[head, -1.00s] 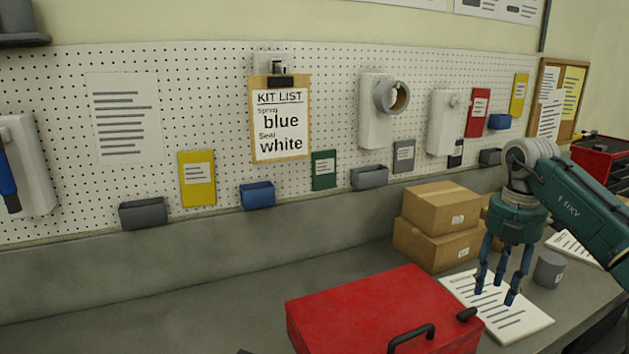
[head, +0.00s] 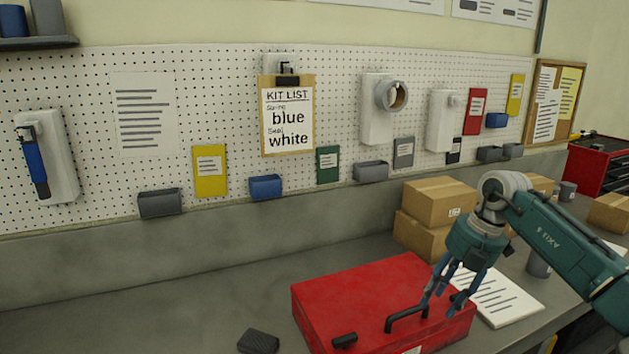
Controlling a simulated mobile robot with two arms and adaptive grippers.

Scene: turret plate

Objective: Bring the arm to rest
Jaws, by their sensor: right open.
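My right arm (head: 560,235) comes in from the right, teal with a pale grey wrist joint. Its gripper (head: 437,302) points down and to the left, with blue-grey fingers apart and nothing seen between them. The fingers are over the right part of the red toolbox (head: 350,285), close to its black handle (head: 402,318). I cannot tell whether they touch it. My left gripper is not in view.
Cardboard boxes (head: 436,203) stand behind the gripper. A printed sheet (head: 500,298) and a grey cup (head: 538,264) lie to its right, partly behind my arm. A dark object (head: 258,342) lies left of the toolbox. The bench (head: 180,300) at left is bare.

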